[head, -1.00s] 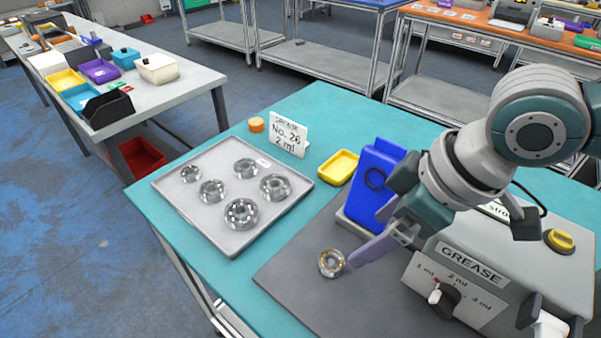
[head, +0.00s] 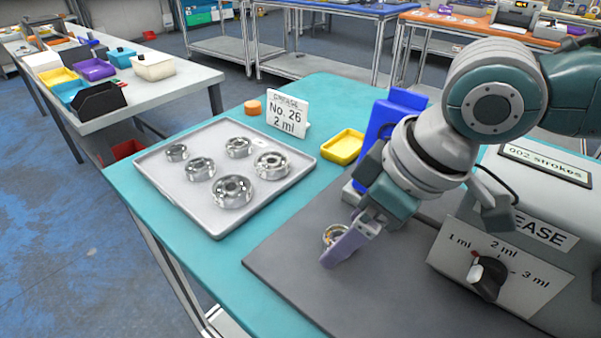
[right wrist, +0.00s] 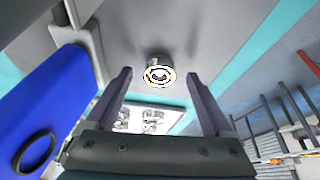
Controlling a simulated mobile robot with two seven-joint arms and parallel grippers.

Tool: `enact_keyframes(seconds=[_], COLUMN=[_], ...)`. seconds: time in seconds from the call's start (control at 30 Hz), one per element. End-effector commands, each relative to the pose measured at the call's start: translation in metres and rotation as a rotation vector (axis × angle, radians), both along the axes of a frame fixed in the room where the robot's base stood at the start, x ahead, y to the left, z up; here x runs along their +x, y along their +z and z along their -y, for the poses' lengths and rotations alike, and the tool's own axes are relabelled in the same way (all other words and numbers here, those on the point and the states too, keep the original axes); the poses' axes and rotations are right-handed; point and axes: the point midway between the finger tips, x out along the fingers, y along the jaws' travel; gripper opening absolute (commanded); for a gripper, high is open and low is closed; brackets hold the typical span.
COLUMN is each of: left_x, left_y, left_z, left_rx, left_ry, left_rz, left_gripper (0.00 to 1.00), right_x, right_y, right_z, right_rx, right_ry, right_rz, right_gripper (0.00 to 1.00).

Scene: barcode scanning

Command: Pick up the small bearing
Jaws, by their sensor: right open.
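A bearing (head: 331,232) with yellowish marks lies on the dark grey mat (head: 290,270). In the head view a purple finger partly hides it. My right gripper (head: 340,248) is open above the mat beside this bearing. In the right wrist view the bearing (right wrist: 158,75) shows between the two spread fingers (right wrist: 158,78), ahead of the palm, with nothing gripped. My left gripper is out of view.
The grease machine (head: 510,255) with its dial stands right of the mat. A blue upright block (head: 385,125) and a yellow dish (head: 343,147) are behind the gripper. A "No. 26 2 ml" sign (head: 287,112) and an orange cap (head: 253,107) stand behind the tray. The mat's front is clear.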

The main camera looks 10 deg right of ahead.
Motion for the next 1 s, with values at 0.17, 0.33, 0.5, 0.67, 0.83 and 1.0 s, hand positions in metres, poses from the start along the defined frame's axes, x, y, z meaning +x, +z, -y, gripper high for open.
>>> enact_keyframes(seconds=[0.17,0.33,0.5,0.67,0.83,1.0], left_x=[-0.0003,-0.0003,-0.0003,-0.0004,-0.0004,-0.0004], left_y=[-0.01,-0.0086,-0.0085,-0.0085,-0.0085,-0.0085], left_z=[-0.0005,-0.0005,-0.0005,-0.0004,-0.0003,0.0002], left_rx=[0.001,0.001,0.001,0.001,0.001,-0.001], left_ry=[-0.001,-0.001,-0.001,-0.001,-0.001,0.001], left_rz=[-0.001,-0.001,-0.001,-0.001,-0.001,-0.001], left_gripper=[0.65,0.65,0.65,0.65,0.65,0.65], right_x=[0.0022,0.002,0.002,0.0019,0.0019,0.0018], right_y=[-0.0064,-0.0053,-0.0054,-0.0055,-0.0056,-0.0057], right_z=[-0.002,-0.002,-0.0019,-0.0019,-0.0018,-0.0018], right_rx=[0.001,0.0,0.0,0.0,0.0,0.0], right_ry=[0.0,-0.001,-0.001,-0.001,-0.001,-0.001], right_rz=[0.001,0.0,0.0,0.0,0.0,0.0], right_gripper=[0.86,0.83,0.64,0.46,0.27,0.08])
